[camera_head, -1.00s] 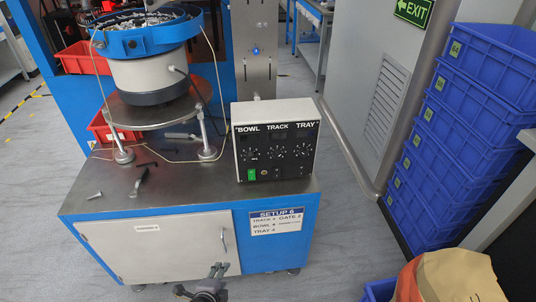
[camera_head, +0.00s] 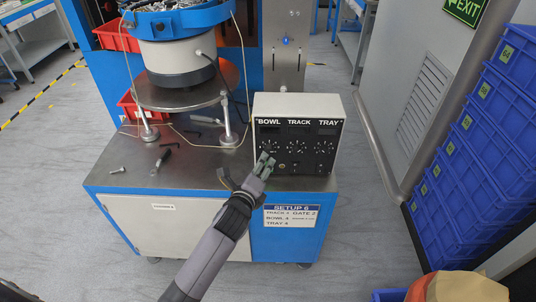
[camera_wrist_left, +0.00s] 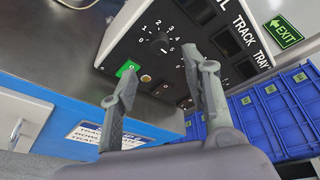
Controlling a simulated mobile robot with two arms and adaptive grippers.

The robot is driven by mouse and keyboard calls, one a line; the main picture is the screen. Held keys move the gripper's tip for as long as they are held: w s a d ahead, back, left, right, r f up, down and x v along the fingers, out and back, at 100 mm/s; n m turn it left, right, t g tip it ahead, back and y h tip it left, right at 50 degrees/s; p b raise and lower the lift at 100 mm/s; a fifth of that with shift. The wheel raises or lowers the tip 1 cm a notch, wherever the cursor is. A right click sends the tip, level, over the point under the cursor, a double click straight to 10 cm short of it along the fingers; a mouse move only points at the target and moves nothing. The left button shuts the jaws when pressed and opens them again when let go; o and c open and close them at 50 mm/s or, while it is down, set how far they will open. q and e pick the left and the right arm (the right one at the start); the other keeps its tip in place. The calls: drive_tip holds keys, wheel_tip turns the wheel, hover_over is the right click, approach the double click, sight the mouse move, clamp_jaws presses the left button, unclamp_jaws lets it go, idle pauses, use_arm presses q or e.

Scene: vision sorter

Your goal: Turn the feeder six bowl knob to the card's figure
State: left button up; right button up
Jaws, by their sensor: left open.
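The bowl knob (camera_head: 269,147) is the left dial on the grey control box (camera_head: 300,104), under the word BOWL. In the left wrist view the bowl knob (camera_wrist_left: 160,46) is a black knob inside a ring of white figures; its exact setting is too small to tell. My left gripper (camera_head: 267,158) is in front of the box, just below the bowl knob. In the left wrist view its fingers (camera_wrist_left: 159,62) are spread and empty, with the knob showing between them. The setup card (camera_head: 291,216) is on the cabinet front; its bowl line is too blurred to read surely. My right gripper is out of view.
Track (camera_head: 298,147) and tray (camera_head: 323,147) knobs sit to the right. A green switch (camera_wrist_left: 128,69) lies below the bowl dial. The bowl feeder (camera_head: 178,50) stands behind left. A loose bolt (camera_head: 118,170) lies on the bench. Blue crates (camera_head: 470,150) are stacked at right.

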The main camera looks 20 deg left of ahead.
sight(269, 152)
use_arm(q)
drive_tip(key=x, duration=0.8)
drive_tip(key=shift+s, duration=0.1)
clamp_jaws()
